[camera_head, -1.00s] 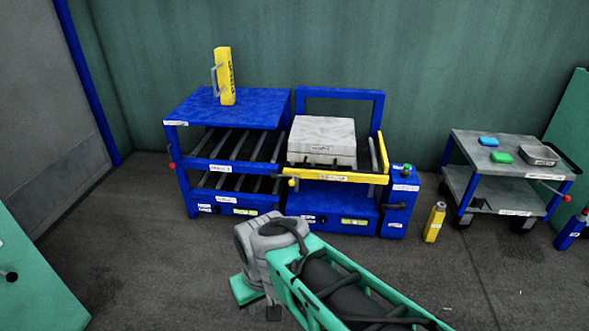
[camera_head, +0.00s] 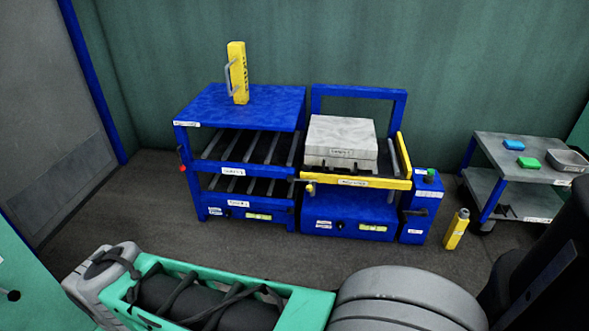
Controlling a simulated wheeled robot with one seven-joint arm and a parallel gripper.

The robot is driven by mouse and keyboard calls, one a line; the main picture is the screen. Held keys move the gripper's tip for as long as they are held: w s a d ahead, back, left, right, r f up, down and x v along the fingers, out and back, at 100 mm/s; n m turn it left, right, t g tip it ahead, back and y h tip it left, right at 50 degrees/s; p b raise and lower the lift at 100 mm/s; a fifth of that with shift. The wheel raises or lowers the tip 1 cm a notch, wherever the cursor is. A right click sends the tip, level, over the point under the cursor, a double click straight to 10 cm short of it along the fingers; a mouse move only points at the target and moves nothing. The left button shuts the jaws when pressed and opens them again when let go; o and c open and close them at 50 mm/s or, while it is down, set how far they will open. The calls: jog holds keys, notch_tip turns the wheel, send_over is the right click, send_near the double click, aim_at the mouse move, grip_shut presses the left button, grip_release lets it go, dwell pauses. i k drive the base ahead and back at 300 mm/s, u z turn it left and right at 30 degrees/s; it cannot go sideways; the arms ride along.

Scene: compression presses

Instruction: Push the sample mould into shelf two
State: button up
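The sample mould is a pale grey block (camera_head: 340,143) resting on a yellow-edged roller platform (camera_head: 356,182) at the right of a blue rack. The blue rack (camera_head: 250,100) at the left has two roller shelves, an upper shelf (camera_head: 245,148) and a lower shelf (camera_head: 248,186). Their small labels are too blurred to read. The mould stands beside the rack, outside both shelves. My green and grey arm crosses the bottom of the view, well in front of the rack and apart from the mould. My gripper's fingers do not show.
A yellow block with a grey handle (camera_head: 238,73) stands on the rack's top. A blue control box (camera_head: 420,207) stands right of the platform. A yellow bottle (camera_head: 456,229) is on the floor. A grey trolley (camera_head: 515,165) is at the right. Floor before the rack is clear.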

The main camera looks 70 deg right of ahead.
aim_at(337, 142)
jog(key=z, duration=0.05)
jog(key=i, duration=0.8)
jog(key=z, duration=1.3)
jog(key=i, duration=0.95)
jog(key=z, duration=0.2)
